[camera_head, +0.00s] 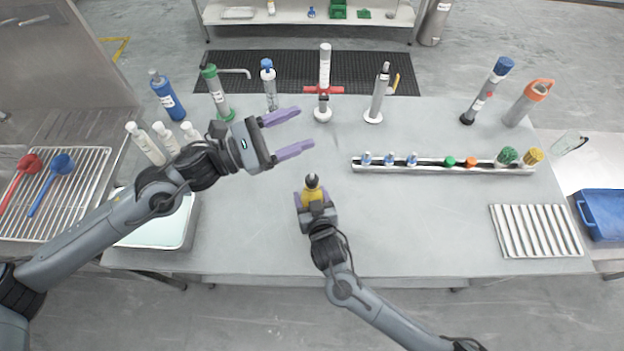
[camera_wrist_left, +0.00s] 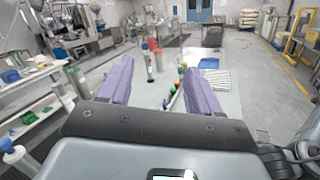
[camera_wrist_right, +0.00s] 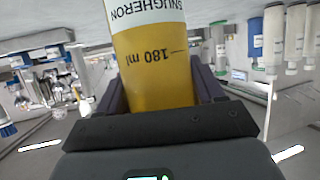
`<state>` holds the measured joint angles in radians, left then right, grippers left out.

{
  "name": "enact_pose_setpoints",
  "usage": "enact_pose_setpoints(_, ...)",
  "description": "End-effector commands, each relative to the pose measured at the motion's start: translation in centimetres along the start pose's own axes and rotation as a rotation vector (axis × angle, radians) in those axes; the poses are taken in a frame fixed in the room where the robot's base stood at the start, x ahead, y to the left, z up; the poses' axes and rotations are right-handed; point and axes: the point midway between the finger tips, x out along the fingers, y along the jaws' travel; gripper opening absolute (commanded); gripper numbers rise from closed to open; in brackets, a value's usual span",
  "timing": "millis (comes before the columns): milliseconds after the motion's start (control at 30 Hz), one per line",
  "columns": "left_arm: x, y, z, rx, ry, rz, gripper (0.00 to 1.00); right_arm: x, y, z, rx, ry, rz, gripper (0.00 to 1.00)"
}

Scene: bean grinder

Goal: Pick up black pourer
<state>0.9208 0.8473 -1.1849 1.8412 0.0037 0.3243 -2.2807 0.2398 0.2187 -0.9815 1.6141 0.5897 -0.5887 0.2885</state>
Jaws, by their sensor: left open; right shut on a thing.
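My right gripper (camera_head: 315,198) is shut around a bottle of yellow liquid (camera_head: 313,194). In the right wrist view, the bottle (camera_wrist_right: 155,75) fills the space between the fingers and reads "180 ml". A small black top (camera_head: 312,181) sits on the bottle in the head view; it may be the black pourer, but I cannot tell its shape. My left gripper (camera_head: 305,128) is open and empty above the table, up and left of the bottle. It is also open and empty in the left wrist view (camera_wrist_left: 153,75).
A metal rack (camera_head: 435,166) with several small stoppers lies to the right of the bottle. Several tall bottles and tubes stand along the table's back edge. A slatted tray (camera_head: 536,231) is at the right. The table's front middle is clear.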

Motion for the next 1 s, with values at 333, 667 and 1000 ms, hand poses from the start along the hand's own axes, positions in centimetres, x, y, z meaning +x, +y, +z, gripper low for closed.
enact_pose_setpoints(333, -7.1, -4.7, -9.6, -0.203, 0.093, 0.100, 0.63, 0.0, 0.0, 0.0, 0.000, 0.000, -0.001, 0.26)
enact_pose_setpoints(667, -7.9, -7.8, -13.3, -0.286, 0.142, 0.105, 0.63, 0.0, 0.0, 0.0, 0.000, 0.000, -0.001, 0.26)
enact_pose_setpoints(1000, -3.2, -7.6, -14.1, -0.288, 0.144, 0.104, 0.63, 0.0, 0.0, 0.0, 0.000, 0.000, 0.000, 0.26)
